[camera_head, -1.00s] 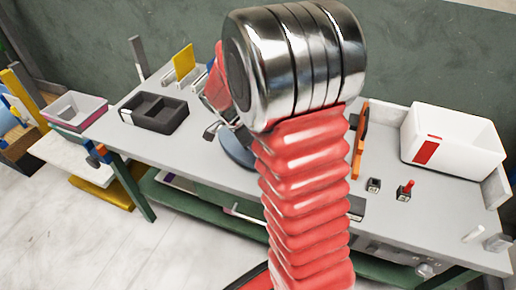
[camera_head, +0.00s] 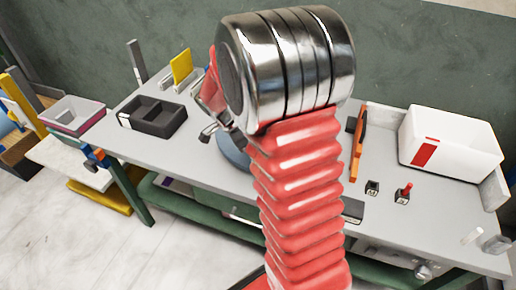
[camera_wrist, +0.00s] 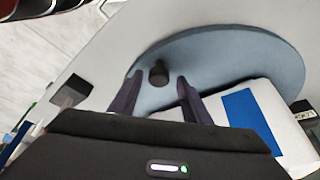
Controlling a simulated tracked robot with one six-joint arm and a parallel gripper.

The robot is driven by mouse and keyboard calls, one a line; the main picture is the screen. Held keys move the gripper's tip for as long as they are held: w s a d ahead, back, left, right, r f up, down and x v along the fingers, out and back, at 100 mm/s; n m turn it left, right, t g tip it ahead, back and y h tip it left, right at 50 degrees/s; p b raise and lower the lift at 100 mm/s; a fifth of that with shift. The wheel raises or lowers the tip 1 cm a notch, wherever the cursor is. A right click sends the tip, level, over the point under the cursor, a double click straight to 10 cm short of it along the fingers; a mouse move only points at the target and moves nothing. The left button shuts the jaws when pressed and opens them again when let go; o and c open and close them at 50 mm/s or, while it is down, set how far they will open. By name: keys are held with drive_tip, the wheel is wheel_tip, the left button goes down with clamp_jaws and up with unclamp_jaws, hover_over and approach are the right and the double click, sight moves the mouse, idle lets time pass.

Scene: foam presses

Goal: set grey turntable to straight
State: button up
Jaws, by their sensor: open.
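The grey turntable (camera_wrist: 225,57) is a round blue-grey disc on the table. In the head view only a slice of it (camera_head: 233,152) shows beside my arm. A short dark knob (camera_wrist: 159,73) stands near its edge. A white box with a blue stripe (camera_wrist: 262,118) is on or over the disc at right; my gripper hides part of it. My gripper (camera_wrist: 158,80) is open, its two dark fingers on either side of the knob in the wrist view. I cannot tell whether they touch it. In the head view my gripper (camera_head: 209,131) is mostly hidden by my arm.
At right are an orange-handled tool (camera_head: 358,145), a white bin with a red mark (camera_head: 480,148) and two small switches. A dark block (camera_wrist: 72,91) stands left of my gripper.

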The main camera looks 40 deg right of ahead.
drive_tip(key=v, duration=1.3)
drive_tip(key=shift+r, duration=0.4)
drive_tip(key=shift+a, duration=0.1)
